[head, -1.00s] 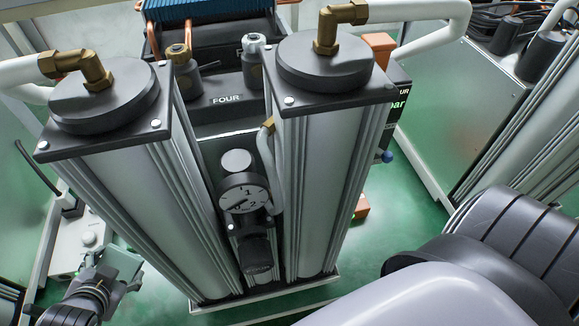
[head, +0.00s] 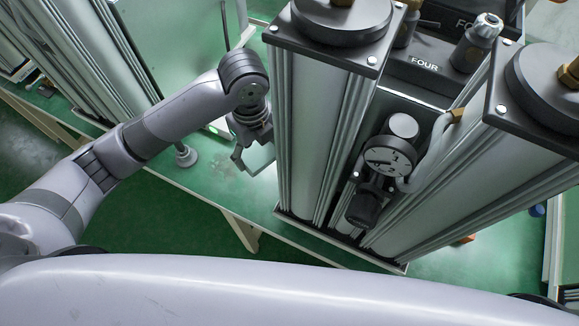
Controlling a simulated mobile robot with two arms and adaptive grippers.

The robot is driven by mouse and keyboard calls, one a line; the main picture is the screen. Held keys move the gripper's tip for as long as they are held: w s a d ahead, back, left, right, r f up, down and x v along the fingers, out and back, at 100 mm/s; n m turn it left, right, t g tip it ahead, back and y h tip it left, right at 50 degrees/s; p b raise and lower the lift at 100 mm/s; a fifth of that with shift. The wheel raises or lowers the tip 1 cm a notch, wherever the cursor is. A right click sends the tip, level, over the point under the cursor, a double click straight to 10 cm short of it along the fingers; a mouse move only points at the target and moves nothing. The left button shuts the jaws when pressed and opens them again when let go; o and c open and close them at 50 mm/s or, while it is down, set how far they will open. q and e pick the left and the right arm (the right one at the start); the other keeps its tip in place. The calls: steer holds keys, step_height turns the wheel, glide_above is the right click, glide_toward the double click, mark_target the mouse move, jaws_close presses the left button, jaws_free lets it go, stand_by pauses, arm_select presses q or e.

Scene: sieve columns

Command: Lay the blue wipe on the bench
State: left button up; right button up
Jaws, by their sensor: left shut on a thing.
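My left gripper (head: 243,158) is at the end of the grey arm from the left, just left of the nearer sieve column. It is shut on a pale, flat grey-green thing (head: 262,158), partly hidden by the fingers. I cannot tell whether this is the blue wipe; no clearly blue cloth shows. The bench (head: 205,178) has a green top with a pale front edge and lies below the gripper. I cannot tell whether the held thing touches it. My right gripper is not in view.
Two tall silver columns (head: 325,130) with black caps stand close to the gripper's right, with a pressure gauge (head: 390,157) between them. A round grey foot (head: 186,156) stands on the bench at left. Bare green bench top lies in front of the gripper.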

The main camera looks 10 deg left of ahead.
arm_select(q)
steer(key=p, duration=0.2)
glide_above(266, 191)
step_height(266, 191, down, 15)
steer(key=shift+f, duration=2.45)
steer(key=o, duration=1)
steer(key=shift+r, duration=0.15)
step_height(266, 191, up, 12)
steer(key=b, duration=0.2)
